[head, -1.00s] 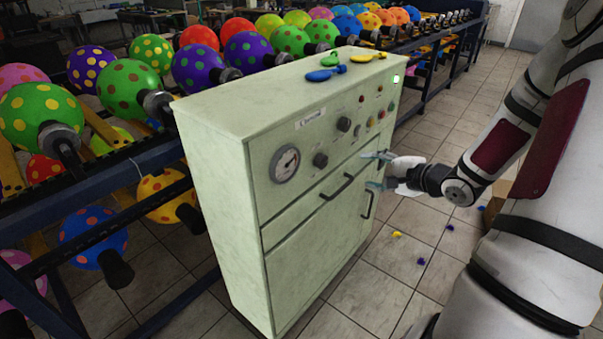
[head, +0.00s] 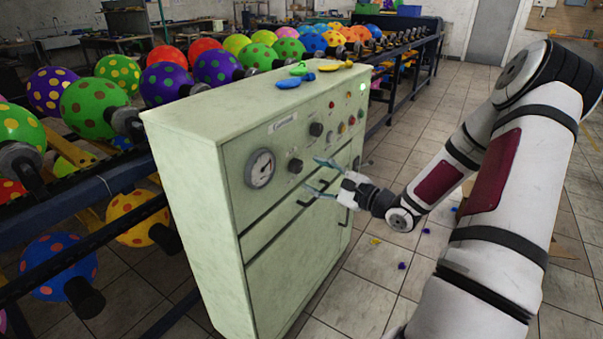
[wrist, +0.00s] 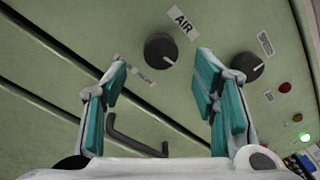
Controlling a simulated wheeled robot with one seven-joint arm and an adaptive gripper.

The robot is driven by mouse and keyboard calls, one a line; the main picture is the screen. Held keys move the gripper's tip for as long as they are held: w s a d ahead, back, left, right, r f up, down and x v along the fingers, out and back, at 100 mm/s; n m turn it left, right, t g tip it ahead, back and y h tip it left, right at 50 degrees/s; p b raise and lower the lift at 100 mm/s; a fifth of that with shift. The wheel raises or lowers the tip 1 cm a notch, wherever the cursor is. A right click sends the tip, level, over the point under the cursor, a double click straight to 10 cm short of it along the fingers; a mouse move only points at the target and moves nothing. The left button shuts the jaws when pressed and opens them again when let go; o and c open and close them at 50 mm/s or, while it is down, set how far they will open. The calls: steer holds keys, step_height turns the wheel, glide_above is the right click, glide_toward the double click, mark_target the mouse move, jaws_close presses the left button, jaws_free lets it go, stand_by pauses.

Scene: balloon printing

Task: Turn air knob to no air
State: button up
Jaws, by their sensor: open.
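The air knob (wrist: 160,50) is a round dark dial beside a white "AIR" label (wrist: 183,22) on the pale green cabinet. A small light mark shows near its lower right edge in the wrist view. In the head view the air knob (head: 295,166) appears to be the lower of two dark knobs, right of the gauge. My gripper (head: 319,177) is in front of the panel, right of this knob. Its teal-padded fingers (wrist: 160,95) are spread, with nothing between them. In the wrist view the knob lies beyond the fingertips, apart from them.
A second dark knob (wrist: 246,66) with a "SPEED" label is right of the air knob. Buttons and a green light (wrist: 305,137) are farther right. A dark handle (wrist: 135,137) is below. The gauge (head: 260,168) is left. Balloon racks (head: 60,205) stand behind the cabinet.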

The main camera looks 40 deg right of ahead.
mark_target(300, 168)
steer(key=shift+b+x, duration=0.45)
steer(key=shift+x, duration=2.05)
steer(key=c, duration=1.2)
steer(key=shift+o, duration=0.2)
